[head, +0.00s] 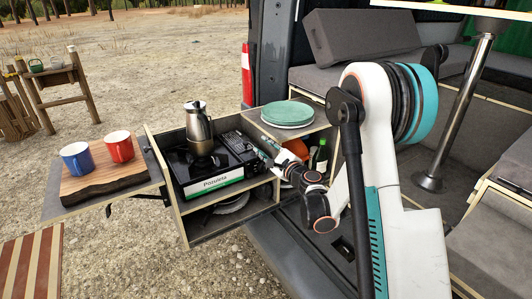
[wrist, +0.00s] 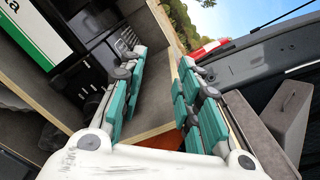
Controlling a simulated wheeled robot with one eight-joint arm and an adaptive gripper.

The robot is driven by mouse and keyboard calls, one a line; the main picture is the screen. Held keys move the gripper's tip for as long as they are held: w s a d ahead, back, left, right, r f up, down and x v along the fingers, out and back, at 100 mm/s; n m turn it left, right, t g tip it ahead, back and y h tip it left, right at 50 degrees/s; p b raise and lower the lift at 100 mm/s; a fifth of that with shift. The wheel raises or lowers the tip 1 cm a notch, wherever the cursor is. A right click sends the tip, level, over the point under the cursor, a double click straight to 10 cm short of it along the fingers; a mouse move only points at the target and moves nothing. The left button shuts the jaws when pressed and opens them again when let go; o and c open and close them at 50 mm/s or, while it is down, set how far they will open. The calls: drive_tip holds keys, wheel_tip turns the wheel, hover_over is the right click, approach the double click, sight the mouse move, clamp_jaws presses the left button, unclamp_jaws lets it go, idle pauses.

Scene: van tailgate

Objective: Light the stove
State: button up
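The black camping stove (head: 176,160), with a white and green front label, sits in the pull-out kitchen box at the tailgate. A metal coffee pot (head: 199,127) stands on it. No flame can be made out, and I cannot pick out a control knob. In the wrist view the stove's label panel (wrist: 35,32) lies at the upper left, seen tilted. My gripper (head: 266,150) is just right of the stove, over the box. In the wrist view my gripper (wrist: 162,62) has its teal fingers spread apart with nothing between them.
Green-topped plates (head: 287,112) rest on the shelf behind my gripper. A blue mug (head: 77,159) and a red mug (head: 119,147) are on a wooden board (head: 105,182) at left. The box walls (head: 168,205) enclose the stove.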

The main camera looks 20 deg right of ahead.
drive_tip(key=shift+s, duration=0.1)
drive_tip(key=m+g+h+p, duration=0.1)
drive_tip(key=m+g+p, duration=0.35)
drive_tip(key=m, duration=0.35)
approach(264, 168)
drive_tip(key=b+x, duration=0.3)
drive_tip(key=x, duration=0.4)
drive_tip(key=shift+w+r+m+h+b, duration=0.25)
drive_tip(key=shift+w+m+h+b, duration=0.05)
drive_tip(key=shift+w+m, duration=0.1)
drive_tip(key=shift+d, duration=0.15)
